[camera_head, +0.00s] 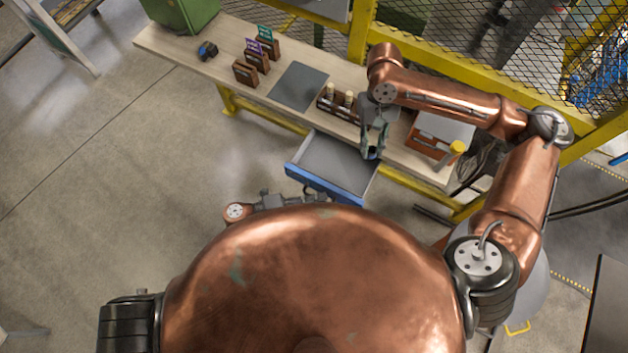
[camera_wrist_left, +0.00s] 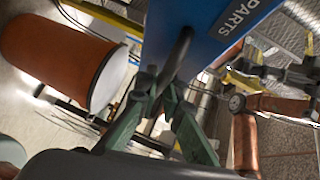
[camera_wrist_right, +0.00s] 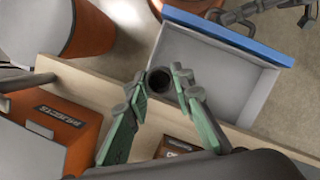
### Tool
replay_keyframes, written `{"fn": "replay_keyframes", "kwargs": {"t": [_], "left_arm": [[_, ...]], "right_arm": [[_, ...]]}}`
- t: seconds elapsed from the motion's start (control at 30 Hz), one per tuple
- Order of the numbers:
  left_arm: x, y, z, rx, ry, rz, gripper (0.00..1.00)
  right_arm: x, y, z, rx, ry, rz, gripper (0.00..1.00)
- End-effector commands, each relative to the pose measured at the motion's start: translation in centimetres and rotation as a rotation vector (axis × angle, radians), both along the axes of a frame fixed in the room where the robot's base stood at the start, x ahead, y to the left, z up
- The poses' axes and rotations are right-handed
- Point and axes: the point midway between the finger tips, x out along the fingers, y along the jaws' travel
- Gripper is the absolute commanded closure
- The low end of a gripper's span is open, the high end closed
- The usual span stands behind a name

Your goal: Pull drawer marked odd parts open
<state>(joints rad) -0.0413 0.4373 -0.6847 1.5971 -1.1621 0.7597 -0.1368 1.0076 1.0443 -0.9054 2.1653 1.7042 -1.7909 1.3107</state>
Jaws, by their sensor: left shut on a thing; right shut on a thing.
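The drawer with the blue front (camera_head: 325,183) stands pulled out from the bench, and its grey tray looks empty. In the left wrist view the blue front (camera_wrist_left: 205,30) shows the word PARTS; the rest of the label is cut off. My left gripper (camera_head: 318,196) is at the drawer front, partly hidden by my body. Its green fingers (camera_wrist_left: 165,90) are shut on the dark bar handle (camera_wrist_left: 178,55). My right gripper (camera_head: 371,148) is above the bench edge beside the drawer. Its fingers are shut on a dark round piece (camera_wrist_right: 160,80), which also shows in the head view (camera_head: 370,154).
The wooden bench (camera_head: 170,43) carries a grey mat (camera_head: 298,87), a rack with light pegs (camera_head: 326,104), small brown card boxes (camera_head: 246,74) and a brown labelled bin (camera_head: 432,143). A yellow mesh fence (camera_head: 440,60) stands behind. The floor left of the drawer is clear.

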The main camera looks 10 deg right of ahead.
Motion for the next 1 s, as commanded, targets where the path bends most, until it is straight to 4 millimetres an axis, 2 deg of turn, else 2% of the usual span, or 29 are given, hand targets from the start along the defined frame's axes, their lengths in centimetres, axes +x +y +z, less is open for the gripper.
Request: {"fn": "replay_keyframes", "kwargs": {"t": [0.2, 0.5, 0.53, 0.63, 0.87, 1.0], "left_arm": [[-1.03, 0.06, -0.04, 0.001, 0.000, -0.021, 1.00], [-1.08, 0.09, -0.07, 0.001, 0.000, -0.021, 1.00], [-1.07, 0.09, -0.07, 0.001, 0.000, -0.021, 0.91], [-1.06, 0.09, -0.06, 0.001, 0.000, -0.020, 0.85], [-1.07, 0.09, -0.03, 0.000, 0.000, -0.019, 0.85], [-1.15, 0.83, 0.04, 0.001, 0.001, -0.018, 0.85]], "right_arm": [[-0.04, -0.06, 0.20, 0.000, 0.000, -0.001, 0.88], [0.00, -0.01, 0.19, 0.000, -0.001, 0.000, 0.88], [0.00, 0.00, 0.19, 0.000, -0.001, 0.000, 0.88], [0.02, 0.01, 0.19, 0.000, -0.001, 0.000, 0.88], [0.02, 0.02, 0.20, 0.000, -0.001, 0.001, 0.88], [0.02, 0.03, 0.20, 0.000, -0.001, 0.001, 0.88]]}}
